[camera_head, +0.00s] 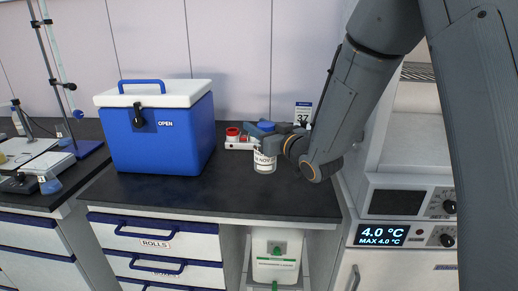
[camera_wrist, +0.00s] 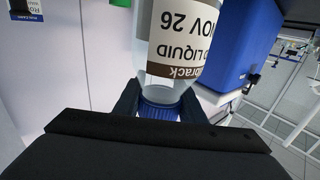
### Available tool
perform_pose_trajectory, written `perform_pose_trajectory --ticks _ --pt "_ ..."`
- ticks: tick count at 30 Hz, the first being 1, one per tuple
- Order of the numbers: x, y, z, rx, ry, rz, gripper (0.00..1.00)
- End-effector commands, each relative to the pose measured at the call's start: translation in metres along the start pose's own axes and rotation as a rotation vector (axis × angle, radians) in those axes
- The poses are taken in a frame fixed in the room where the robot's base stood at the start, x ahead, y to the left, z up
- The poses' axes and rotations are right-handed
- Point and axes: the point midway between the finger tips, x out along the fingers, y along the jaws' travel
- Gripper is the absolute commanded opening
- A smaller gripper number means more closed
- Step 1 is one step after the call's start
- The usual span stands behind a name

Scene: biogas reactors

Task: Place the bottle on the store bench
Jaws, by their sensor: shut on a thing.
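The bottle (camera_head: 264,161) is clear, with a white label reading "NOV" in the head view. In the wrist view the bottle (camera_wrist: 180,45) shows a label with "NOV 26", "LIQUID" and a brown band, upside down in the picture. My gripper (camera_head: 270,140) is shut on it at its blue cap (camera_wrist: 160,108), with a dark finger on each side. The bottle is upright at the black bench top (camera_head: 215,194); I cannot tell whether its base touches the surface.
A blue cool box (camera_head: 160,138) with a white lid, marked "OPEN", stands left of the bottle. A white holder with red parts (camera_head: 233,135) and a card marked "37" (camera_head: 303,113) are behind. A unit showing 4.0 °C (camera_head: 384,235) is at right. The bench front is clear.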

Motion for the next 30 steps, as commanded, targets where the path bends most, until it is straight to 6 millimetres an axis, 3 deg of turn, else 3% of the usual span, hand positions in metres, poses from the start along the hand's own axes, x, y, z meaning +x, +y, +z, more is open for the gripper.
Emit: perform_pose_trajectory --ticks 15,29,30 --pt "0.001 -0.003 0.05 0.0 0.001 -0.004 0.0" --pt "0.001 -0.003 0.057 -0.001 0.002 -0.004 0.0" --pt "0.001 -0.003 0.057 0.0 0.0 -0.004 0.43"
